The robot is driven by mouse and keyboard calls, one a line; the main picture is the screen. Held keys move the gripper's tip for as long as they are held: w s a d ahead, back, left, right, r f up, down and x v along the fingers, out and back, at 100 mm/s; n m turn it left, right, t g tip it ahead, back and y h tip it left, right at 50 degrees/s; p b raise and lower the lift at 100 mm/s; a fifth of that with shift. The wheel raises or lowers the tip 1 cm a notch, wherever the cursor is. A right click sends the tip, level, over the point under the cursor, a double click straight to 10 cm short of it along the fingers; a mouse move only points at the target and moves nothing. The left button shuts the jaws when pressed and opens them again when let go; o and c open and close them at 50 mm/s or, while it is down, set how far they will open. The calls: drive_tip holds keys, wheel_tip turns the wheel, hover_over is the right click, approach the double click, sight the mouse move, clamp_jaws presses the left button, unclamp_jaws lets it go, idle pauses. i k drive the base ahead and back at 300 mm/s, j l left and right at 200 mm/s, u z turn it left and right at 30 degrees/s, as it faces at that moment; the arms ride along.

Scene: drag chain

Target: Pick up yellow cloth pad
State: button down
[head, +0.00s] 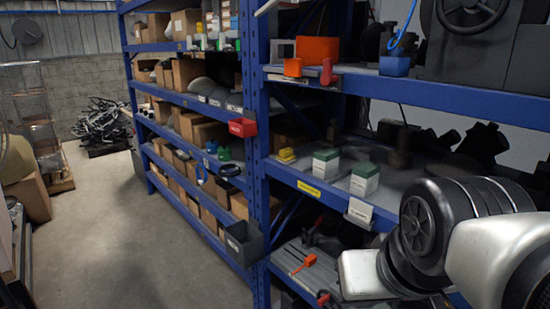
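A small yellow object (286,156), which looks like the yellow cloth pad, lies on the middle shelf (325,190) of the near blue rack, close to its left end. It appears folded or stacked, but it is too small to tell. It sits left of two white boxes with green tops, the nearer-left one (326,164) and the right one (364,179). My arm shows in the lower right, in front of the rack and apart from the yellow object. I cannot make out my gripper's fingers in the view.
Blue rack posts (258,130) stand left of the yellow object. A white label card (358,212) hangs at the shelf's front edge. An upper shelf holds an orange bin (316,50). A dark grey bin (243,243) juts out from the rack. The floor (130,245) on the left is clear.

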sight(285, 156)
drive_tip(key=z, duration=1.25)
drive_tip(key=u, duration=1.4)
drive_tip(key=i+j+z, duration=0.1)
drive_tip(key=i+j, duration=0.15)
drive_tip(key=i+j+z, duration=0.1)
drive_tip(key=j, duration=0.25)
drive_tip(key=i+j+z, duration=0.1)
drive_tip(key=i+j, duration=0.2)
drive_tip(key=i+j+z, duration=0.15)
drive_tip(key=j, duration=0.2)
drive_tip(key=i+j+z, duration=0.1)
drive_tip(key=i+j, duration=0.15)
drive_tip(key=i+j+z, duration=0.1)
drive_tip(key=j, duration=0.35)
drive_tip(key=i+j, duration=0.15)
drive_tip(key=j, duration=0.15)
drive_tip(key=i+j, duration=0.2)
drive_tip(key=j, duration=0.15)
drive_tip(key=i+j, duration=0.15)
drive_tip(key=j, duration=0.15)
drive_tip(key=i+z, duration=0.3)
drive_tip(key=i+j, duration=0.05)
